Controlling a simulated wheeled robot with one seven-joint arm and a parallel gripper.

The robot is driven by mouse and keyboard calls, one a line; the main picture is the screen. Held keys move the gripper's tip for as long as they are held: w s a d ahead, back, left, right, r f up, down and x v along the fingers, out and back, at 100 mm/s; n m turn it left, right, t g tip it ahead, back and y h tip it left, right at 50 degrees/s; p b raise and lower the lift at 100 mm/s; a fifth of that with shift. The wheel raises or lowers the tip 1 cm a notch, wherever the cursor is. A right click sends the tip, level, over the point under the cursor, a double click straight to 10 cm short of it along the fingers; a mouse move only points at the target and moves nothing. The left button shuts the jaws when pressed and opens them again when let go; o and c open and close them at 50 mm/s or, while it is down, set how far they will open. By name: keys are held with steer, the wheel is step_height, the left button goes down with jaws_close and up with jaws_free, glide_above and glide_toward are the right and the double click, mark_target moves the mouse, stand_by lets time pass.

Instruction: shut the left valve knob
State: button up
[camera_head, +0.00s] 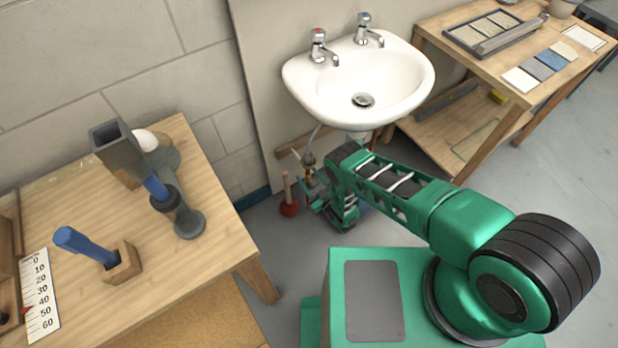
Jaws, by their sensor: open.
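The white basin (358,80) carries two chrome taps. The left tap (319,46) has a red mark and the right tap (367,30) a blue one. Below the basin, a small brass-coloured valve fitting (308,160) shows by the wall; a second one is not clearly visible. I cannot tell how far any knob is turned. My arm reaches left and down under the basin. My gripper (314,195) is low beside the fitting, small and partly hidden by my arm; it is open, and I cannot tell whether it touches anything.
A plunger (288,197) stands on the floor just left of my gripper. A wooden bench (95,205) with tools fills the left. A wooden table (450,38) with sample tiles and a lower shelf stands at the right. The grey floor at the right is clear.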

steer(key=shift+a, duration=0.1)
steer(key=c, duration=1.1)
steer(key=shift+o, duration=0.2)
steer(key=shift+m, duration=2.3)
steer(key=o, duration=1.1)
steer(key=shift+c, duration=0.2)
